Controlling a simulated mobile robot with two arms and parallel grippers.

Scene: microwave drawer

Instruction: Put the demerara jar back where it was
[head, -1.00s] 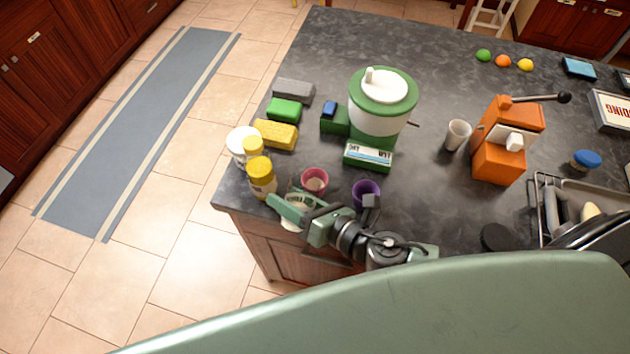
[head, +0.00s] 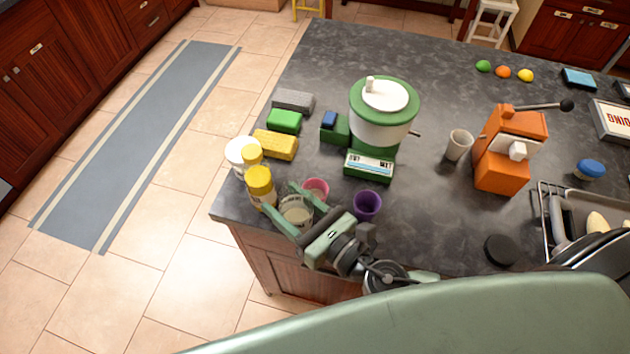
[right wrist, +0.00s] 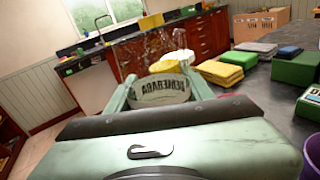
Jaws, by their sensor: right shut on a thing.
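The demerara jar (head: 296,211) is a clear jar with a pale label, at the near left corner of the dark counter (head: 440,215) in the head view. My right gripper (head: 293,208) is shut on it, one finger on each side. In the right wrist view the jar (right wrist: 160,90) sits between the fingertips, its DEMERARA lettering appearing inverted. I cannot tell whether its base touches the counter. A yellow-lidded jar (head: 260,186) stands just left of it, with another yellow lid and a white lid behind. My left gripper is not in view.
A pink cup (head: 317,188) stands right behind the held jar, and a purple cup (head: 367,205) to its right. Yellow (head: 275,144), green (head: 284,121) and grey (head: 293,101) blocks lie behind the jars. A green-and-white machine (head: 383,120) stands farther back. The counter's left edge is close.

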